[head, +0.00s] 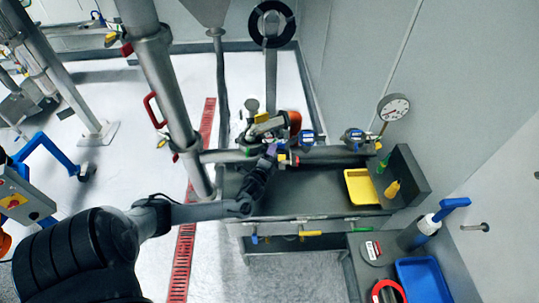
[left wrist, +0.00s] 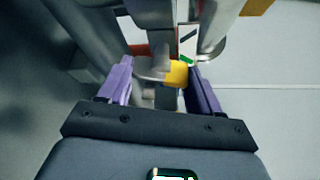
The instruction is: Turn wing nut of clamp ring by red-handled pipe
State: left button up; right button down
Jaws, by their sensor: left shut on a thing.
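The large steel pipe (head: 172,85) with a red handle (head: 152,110) slants down left of the centre in the head view. A horizontal pipe (head: 228,156) runs from its lower part towards the valves. My left gripper (head: 269,153) reaches the fittings at that pipe's right end. In the left wrist view, the purple fingers of my left gripper (left wrist: 161,72) stand on both sides of a small fitting with a grey metal part (left wrist: 150,68) and a yellow part (left wrist: 177,73). The gripper is shut on this fitting. I cannot tell the wing nut's exact shape. My right gripper is out of view.
A dark bench (head: 315,197) holds a yellow tray (head: 348,187), with a round gauge (head: 393,107) above it. Blue-handled valves (head: 307,138) crowd the area right of the gripper. A blue tray (head: 435,282) lies at the lower right. The white floor (head: 130,180) is open at left.

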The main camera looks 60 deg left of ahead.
pick_arm(q)
jog(key=shift+f, duration=0.1)
jog(key=shift+f+n+t+y+b, duration=0.1)
jog(key=shift+n+t+y+b, duration=0.45)
jog(key=shift+n+b, duration=1.25)
jog(key=shift+f+n+t+y+b, duration=0.1)
jog(key=shift+n+y+b, duration=1)
jog(key=shift+n, duration=1.15)
jog(key=shift+f+n+t+y+b, duration=0.1)
jog(key=shift+n+t+y+b, duration=0.3)
jog(key=shift+n+b, duration=1.55)
jog(key=shift+r, duration=0.1)
jog(key=o, duration=1.1)
jog(key=shift+c, duration=0.2)
jog(key=shift+d, duration=0.15)
